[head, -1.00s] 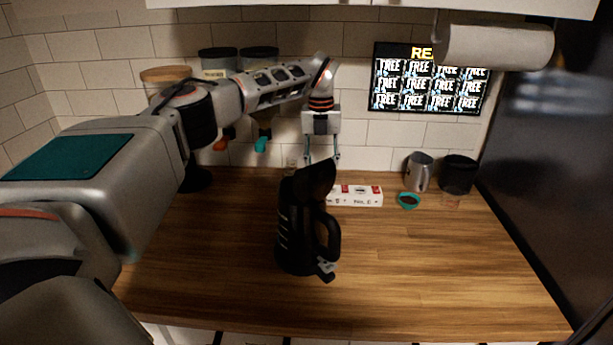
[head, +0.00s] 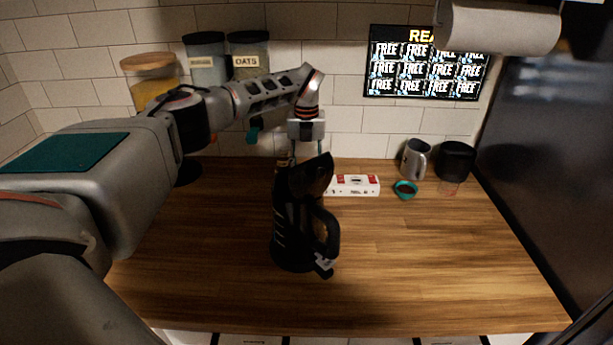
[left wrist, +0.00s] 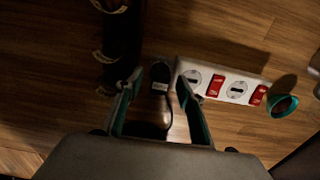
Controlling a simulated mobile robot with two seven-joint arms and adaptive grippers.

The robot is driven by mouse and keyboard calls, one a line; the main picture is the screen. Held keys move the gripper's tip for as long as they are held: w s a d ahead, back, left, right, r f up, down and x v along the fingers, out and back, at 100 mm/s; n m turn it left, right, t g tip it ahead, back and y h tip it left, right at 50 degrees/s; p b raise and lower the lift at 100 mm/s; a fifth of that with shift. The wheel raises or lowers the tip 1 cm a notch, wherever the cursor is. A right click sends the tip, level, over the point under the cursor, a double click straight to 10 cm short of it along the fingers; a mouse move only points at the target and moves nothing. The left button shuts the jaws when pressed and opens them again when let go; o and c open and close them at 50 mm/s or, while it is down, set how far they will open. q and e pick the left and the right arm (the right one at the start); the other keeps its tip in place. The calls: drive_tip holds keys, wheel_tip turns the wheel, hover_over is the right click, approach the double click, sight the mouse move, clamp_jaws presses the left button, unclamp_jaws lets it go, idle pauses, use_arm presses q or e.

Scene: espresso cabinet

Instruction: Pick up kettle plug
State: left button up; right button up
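The kettle plug appears to be the small dark piece with a pale label (left wrist: 160,75) in the left wrist view, lying just beyond and between my fingertips. A shiny rounded part (left wrist: 162,115) sits nearer, between the fingers; I cannot tell what it is. My left gripper (left wrist: 158,88) is open, one finger on each side; I see no clear contact. In the head view, the black kettle (head: 292,220) stands on the counter, partly hiding my left gripper (head: 306,150) behind it. The plug is hidden there. My right gripper is not in view.
A white power strip with red switches (head: 354,185) lies right of my left gripper; it also shows in the left wrist view (left wrist: 222,82). A teal cup (head: 405,189), a steel jug (head: 414,160) and a black container (head: 456,161) stand farther right. The front-right wooden counter (head: 440,260) is clear.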

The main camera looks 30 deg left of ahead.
use_arm(q)
drive_tip(key=shift+f, duration=0.45)
clamp_jaws()
drive_tip(key=shift+r, duration=0.1)
